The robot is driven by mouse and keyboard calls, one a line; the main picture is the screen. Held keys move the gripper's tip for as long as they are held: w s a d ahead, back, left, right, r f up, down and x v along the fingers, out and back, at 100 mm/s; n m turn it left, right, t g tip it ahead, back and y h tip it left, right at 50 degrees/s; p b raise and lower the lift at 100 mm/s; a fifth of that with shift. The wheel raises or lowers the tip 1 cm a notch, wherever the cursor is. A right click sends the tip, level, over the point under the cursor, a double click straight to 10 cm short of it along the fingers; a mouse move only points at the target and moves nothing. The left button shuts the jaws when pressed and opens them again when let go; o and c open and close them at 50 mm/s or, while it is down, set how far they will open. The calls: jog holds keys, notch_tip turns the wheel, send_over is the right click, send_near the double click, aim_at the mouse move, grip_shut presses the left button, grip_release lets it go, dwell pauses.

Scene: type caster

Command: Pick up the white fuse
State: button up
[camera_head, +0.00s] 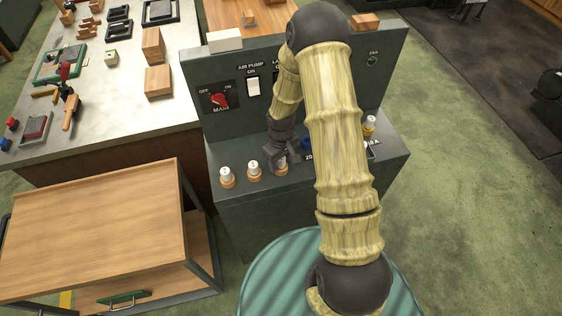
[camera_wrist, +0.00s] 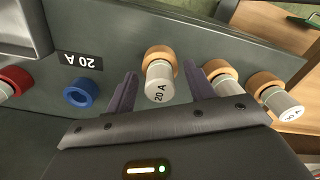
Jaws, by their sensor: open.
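Several white cylindrical fuses stand on the sloped front of the grey panel box. The white fuse (camera_wrist: 158,86) between my fingers has an orange-brown base and reads "20 A" in the wrist view. It is partly hidden by my gripper in the head view (camera_head: 281,166). My gripper (camera_wrist: 160,72) is open, with one finger on each side of this fuse. I cannot tell whether either finger touches it. Two similar white fuses stand beside it, at left in the head view (camera_head: 253,168) (camera_head: 227,175).
An empty-looking blue ring socket (camera_wrist: 82,92) sits beside the gripper, near a "20 A" label (camera_wrist: 80,61). A red-based fuse (camera_wrist: 12,80) is at the wrist view's left edge. The upright switch panel (camera_head: 345,75) rises behind. A wooden-topped cabinet (camera_head: 95,235) stands at left.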

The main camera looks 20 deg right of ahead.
jog(key=shift+c, duration=0.2)
jog(key=c, duration=1)
jog(key=shift+r, duration=0.1)
notch_tip(320, 180, up, 10)
jog(key=shift+f+b, duration=0.1)
jog(key=shift+b, duration=0.85)
